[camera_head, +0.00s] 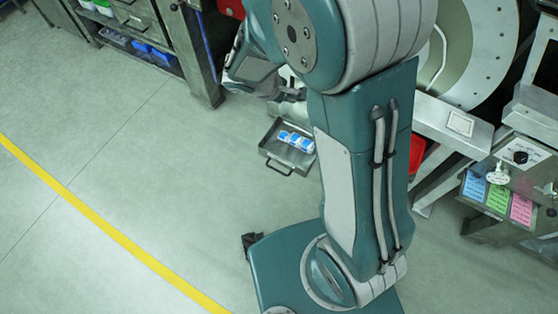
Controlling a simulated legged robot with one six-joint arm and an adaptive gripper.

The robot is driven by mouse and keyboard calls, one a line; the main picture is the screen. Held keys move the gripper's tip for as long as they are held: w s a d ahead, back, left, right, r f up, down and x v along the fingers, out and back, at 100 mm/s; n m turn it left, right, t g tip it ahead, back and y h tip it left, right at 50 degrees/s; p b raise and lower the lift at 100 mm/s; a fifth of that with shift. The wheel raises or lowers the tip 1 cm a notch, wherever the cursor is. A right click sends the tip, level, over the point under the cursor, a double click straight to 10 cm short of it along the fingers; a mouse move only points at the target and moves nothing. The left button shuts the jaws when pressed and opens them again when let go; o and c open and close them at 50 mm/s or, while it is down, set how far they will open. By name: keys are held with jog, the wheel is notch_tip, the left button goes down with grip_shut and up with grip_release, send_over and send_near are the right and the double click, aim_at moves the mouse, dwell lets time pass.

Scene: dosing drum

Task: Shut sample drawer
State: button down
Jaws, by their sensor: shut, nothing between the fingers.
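The sample drawer (276,156) is a grey metal tray with a bar handle (279,168) on its front. It stands open, pulled out toward the lower left. Several white-and-blue sample containers (297,141) lie in it. Its back end and the housing are largely hidden behind my arm. My gripper (238,82) shows partly at the upper left of my arm, above the drawer in the picture and apart from its handle. It looks shut and empty; its fingertips are hard to make out.
A metal workbench (200,75) with blue bins (150,50) stands at the upper left. The large drum (480,50) is at the upper right, near a control box (521,155) with coloured labels. Floor left of the drawer is clear, crossed by a yellow line (110,232).

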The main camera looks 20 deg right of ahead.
jog(key=w+a+f+n+t+h, duration=0.1)
jog(key=w+a+f+n, duration=0.15)
jog(key=f, duration=0.35)
jog(key=w+a+f+n, duration=0.1)
jog(key=f+n, duration=0.2)
jog(key=f, duration=0.3)
jog(key=n+t+y, duration=0.2)
jog(key=n+t, duration=0.1)
jog(key=n, duration=0.8)
send_over(282, 161)
jog(key=s+a, duration=0.9)
jog(key=s, duration=0.1)
notch_tip(282, 161, down, 27)
jog(key=x, duration=0.4)
jog(key=w+r+x, duration=0.1)
jog(key=x, duration=0.7)
jog(key=shift+w+d+r, duration=0.1)
jog(key=shift+w+d, duration=0.1)
jog(key=shift+d, duration=0.1)
jog(key=shift+w+d, duration=0.4)
jog(key=shift+w, duration=0.05)
